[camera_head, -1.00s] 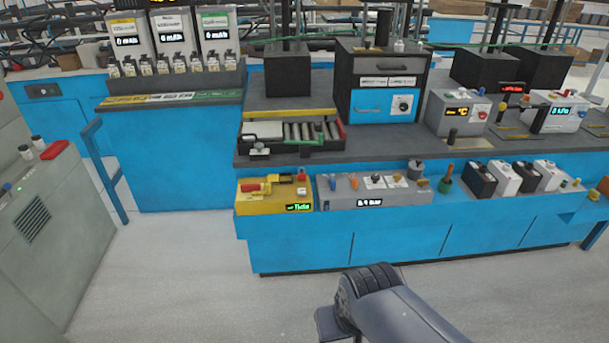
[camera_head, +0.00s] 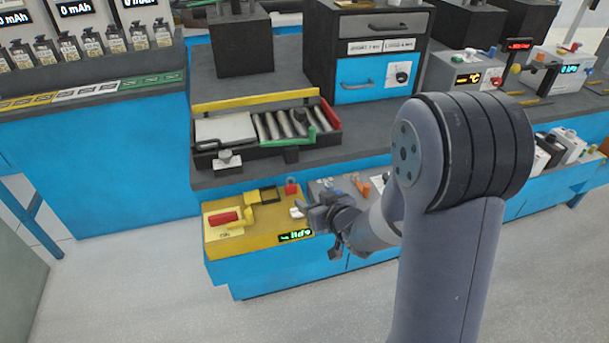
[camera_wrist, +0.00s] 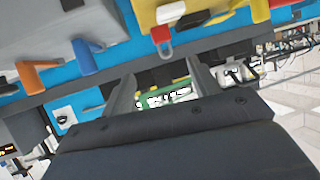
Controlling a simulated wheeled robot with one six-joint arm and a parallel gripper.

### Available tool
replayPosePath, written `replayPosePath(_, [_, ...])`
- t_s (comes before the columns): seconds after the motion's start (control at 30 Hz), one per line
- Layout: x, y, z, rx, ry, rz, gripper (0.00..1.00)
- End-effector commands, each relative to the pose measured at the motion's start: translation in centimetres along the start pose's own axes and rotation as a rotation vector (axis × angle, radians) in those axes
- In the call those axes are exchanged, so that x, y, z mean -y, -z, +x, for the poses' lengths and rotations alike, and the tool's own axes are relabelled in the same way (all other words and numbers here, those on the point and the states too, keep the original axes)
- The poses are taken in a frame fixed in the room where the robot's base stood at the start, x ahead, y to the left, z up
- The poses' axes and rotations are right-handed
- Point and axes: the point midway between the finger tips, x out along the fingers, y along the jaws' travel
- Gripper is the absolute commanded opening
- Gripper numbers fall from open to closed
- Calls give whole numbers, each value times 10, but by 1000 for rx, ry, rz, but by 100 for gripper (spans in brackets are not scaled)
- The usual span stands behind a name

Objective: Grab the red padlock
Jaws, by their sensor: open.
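The small red padlock (camera_head: 291,187) is at the back right corner of the yellow box (camera_head: 222,240), on the low blue shelf. In the wrist view, the padlock (camera_wrist: 161,36) shows with its grey shackle against the yellow box (camera_wrist: 205,10), near the top middle. My gripper (camera_head: 318,212) is over the gap between the yellow box and the grey box, just right of and in front of the padlock. In the wrist view, its two fingers (camera_wrist: 160,82) are spread apart with nothing held. The padlock lies beyond the fingertips, apart from them.
The yellow box also carries a red-handled lever (camera_head: 224,217) and a green display (camera_head: 295,236). The grey box (camera_head: 322,186) with orange and blue levers stands beside it. A roller tray (camera_head: 265,150) with a green handle is on the bench behind. Open floor lies in front.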

Motion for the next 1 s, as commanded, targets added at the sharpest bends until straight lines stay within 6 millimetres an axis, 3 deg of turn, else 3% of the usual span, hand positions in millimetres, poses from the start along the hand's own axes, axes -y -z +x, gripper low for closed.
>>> replayPosePath(0.4, [6,0,50,-25,28,-1,58])
replayPosePath(0.67, [8,0,68,-25,27,0,58])
replayPosePath(1.0, [10,0,109,-24,27,0,58])
